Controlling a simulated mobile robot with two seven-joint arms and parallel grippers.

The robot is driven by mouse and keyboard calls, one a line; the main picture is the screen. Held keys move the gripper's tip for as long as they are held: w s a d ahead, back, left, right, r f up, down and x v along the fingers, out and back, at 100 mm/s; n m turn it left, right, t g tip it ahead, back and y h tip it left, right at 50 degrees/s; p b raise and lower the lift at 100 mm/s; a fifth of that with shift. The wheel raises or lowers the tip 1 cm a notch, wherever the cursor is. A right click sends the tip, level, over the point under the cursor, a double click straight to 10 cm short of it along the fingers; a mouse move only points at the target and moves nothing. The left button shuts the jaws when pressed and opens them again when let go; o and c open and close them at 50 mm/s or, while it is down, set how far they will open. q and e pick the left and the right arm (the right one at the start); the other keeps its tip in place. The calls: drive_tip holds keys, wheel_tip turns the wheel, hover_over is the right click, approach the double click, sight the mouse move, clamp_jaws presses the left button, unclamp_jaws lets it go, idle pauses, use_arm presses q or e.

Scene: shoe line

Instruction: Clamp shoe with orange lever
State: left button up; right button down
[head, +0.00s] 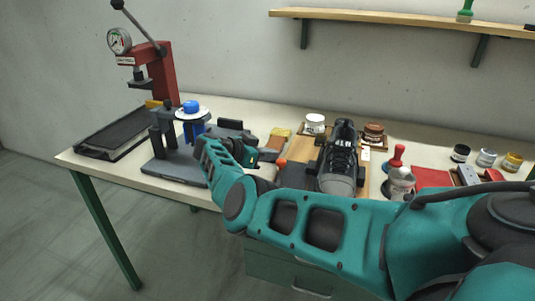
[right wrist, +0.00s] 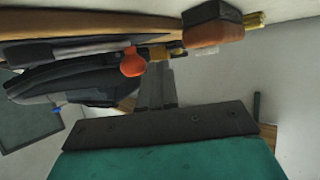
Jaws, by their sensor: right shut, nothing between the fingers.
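A dark shoe (head: 341,152) with a grey toe lies on a wooden board (head: 300,149), its toe toward me. The orange lever knob (head: 283,163) shows as a small spot left of the shoe, and larger in the right wrist view (right wrist: 133,62). My right gripper (head: 268,155) is left of the shoe. In the right wrist view its fingers (right wrist: 157,72) are together and empty, with the knob just left of their tips. I cannot tell whether they touch it. A dark form (right wrist: 75,82) at left there seems to be the shoe. My left gripper is out of view.
A red press (head: 165,75) stands at the table's back left, with a black tray (head: 112,135) in front. A grey stand with a blue knob (head: 190,106) is behind my gripper. A brush (head: 280,134), jars (head: 315,123) and a red-handled tool (head: 397,157) flank the board.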

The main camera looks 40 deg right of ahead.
idle(0.3)
drive_tip(key=v, duration=1.3)
